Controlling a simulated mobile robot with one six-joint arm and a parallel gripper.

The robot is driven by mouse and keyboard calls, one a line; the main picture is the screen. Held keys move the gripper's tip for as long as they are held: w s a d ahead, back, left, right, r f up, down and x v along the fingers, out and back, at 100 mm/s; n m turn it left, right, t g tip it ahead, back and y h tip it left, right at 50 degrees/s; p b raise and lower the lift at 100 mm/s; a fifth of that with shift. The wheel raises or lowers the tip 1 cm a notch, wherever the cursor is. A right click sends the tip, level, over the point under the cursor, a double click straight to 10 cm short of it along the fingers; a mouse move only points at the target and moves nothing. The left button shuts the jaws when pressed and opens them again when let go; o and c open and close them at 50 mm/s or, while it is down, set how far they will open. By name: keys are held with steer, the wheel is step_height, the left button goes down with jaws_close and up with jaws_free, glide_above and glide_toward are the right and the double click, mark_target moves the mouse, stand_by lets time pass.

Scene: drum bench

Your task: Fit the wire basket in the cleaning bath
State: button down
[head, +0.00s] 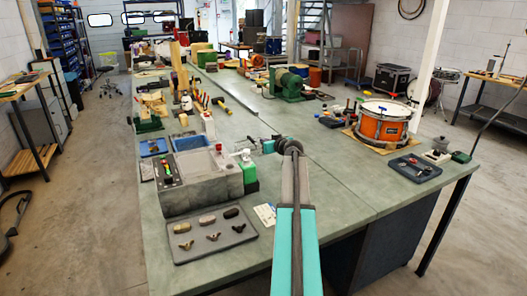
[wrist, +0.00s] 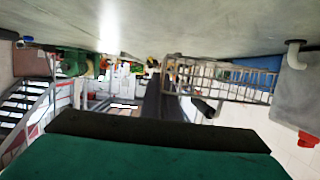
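The grey cleaning bath (head: 200,188) stands at the near left of the bench, a boxy unit with coloured controls on its left part. A grey box with a white bent pipe, apparently the bath (wrist: 298,80), shows at the right edge of the wrist view. The wire basket (wrist: 222,80) shows in the wrist view, right of centre, an open metal grid with a dark grip beside it. I cannot pick it out in the head view. My gripper (head: 268,143) is over the bench, right of the bath. Its fingers are too unclear to judge open or shut.
A dark tray (head: 207,250) with several small parts lies in front of the bath. An orange drum (head: 383,124) and a dark tray of tools (head: 412,168) are at the right. The bench between is mostly clear.

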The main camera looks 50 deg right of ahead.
steer(key=shift+f, duration=0.25)
steer(key=shift+f, duration=1.8)
steer(key=shift+f, duration=0.15)
steer(key=c, duration=2)
jaws_free()
steer(key=shift+b+v, duration=0.75)
steer(key=shift+v, duration=5.25)
